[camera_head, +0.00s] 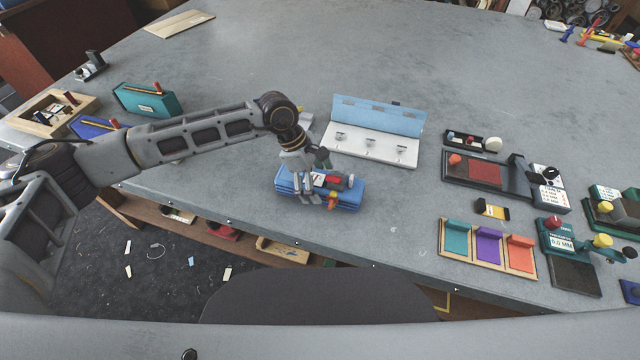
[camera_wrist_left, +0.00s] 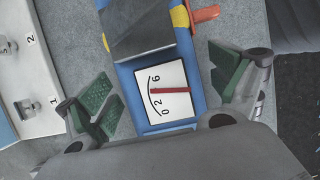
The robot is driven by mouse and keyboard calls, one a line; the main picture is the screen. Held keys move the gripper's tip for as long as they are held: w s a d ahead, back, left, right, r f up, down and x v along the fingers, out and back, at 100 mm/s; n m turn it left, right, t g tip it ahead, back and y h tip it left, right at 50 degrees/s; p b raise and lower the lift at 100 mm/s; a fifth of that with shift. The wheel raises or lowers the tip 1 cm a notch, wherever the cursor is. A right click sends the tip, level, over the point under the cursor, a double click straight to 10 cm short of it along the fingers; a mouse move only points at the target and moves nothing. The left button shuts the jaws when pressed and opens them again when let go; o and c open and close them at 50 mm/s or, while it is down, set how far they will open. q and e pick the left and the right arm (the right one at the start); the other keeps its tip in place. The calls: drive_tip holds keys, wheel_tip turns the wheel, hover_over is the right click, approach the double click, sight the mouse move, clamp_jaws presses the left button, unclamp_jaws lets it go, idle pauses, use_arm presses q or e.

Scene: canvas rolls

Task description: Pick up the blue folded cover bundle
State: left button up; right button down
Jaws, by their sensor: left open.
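The blue folded cover bundle (camera_head: 289,184) lies on the grey table near its front edge. A white dial plate with a red needle (camera_wrist_left: 170,91), a grey strip and red and yellow parts show on its top. My left gripper (camera_head: 318,176) is over the bundle, coming down from above. In the left wrist view the bundle (camera_wrist_left: 126,78) runs between the green-padded fingers (camera_wrist_left: 161,85), which are spread on either side with gaps visible. I cannot tell how low the fingertips are beside it. My right gripper is not in view.
A white hook board with a blue back panel (camera_head: 378,115) stands just behind the bundle. A wooden tray with coloured blocks (camera_head: 488,273) and gauge devices (camera_head: 485,172) lie to the right. Teal and blue cases (camera_head: 148,100) are at left.

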use_arm(q)
drive_tip(key=shift+s+d+f, duration=0.1)
drive_tip(key=shift+d+f, duration=0.2)
drive_tip(key=shift+f, duration=0.4)
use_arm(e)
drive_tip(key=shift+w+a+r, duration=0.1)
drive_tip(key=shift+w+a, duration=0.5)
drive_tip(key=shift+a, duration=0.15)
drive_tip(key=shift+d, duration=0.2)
